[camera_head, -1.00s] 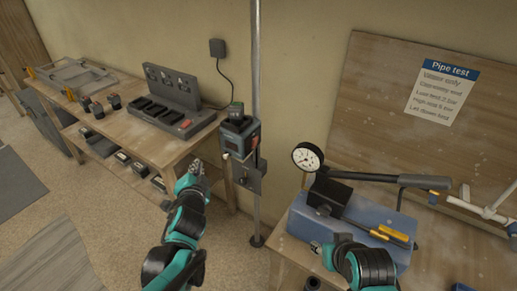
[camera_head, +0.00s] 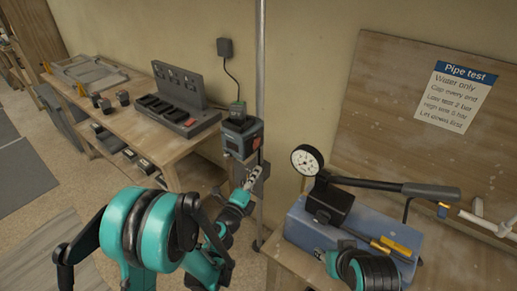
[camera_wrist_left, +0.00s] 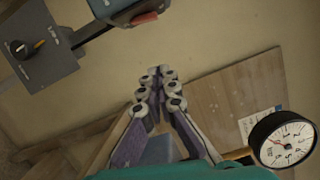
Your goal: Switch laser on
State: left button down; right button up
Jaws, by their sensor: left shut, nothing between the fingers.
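The laser (camera_head: 242,138) is a dark grey-blue box clamped to a vertical metal pole (camera_head: 260,95). In the left wrist view its lower part (camera_wrist_left: 112,12) shows at the top edge, with a red switch (camera_wrist_left: 145,19) on its underside. My left gripper (camera_head: 253,176) is shut and empty, just below the laser and in front of the pole bracket. In the left wrist view its fingertips (camera_wrist_left: 157,77) are together, below and apart from the red switch. My right gripper (camera_head: 323,252) is low beside the blue pump; its fingers are too small to read.
A bracket with a black knob (camera_wrist_left: 20,48) sits beside the laser. A wooden bench (camera_head: 150,135) with a charger rack (camera_head: 180,105) stands at left. A blue test pump (camera_head: 300,225) with a gauge (camera_head: 307,160) and long handle stands at right. Floor at far left is clear.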

aim_at(256, 143)
pick_arm(q)
jog(key=w+r+p, duration=0.1)
jog(key=w, duration=1)
jog(key=shift+w+d+r, duration=0.15)
jog(key=shift+w+d, duration=0.15)
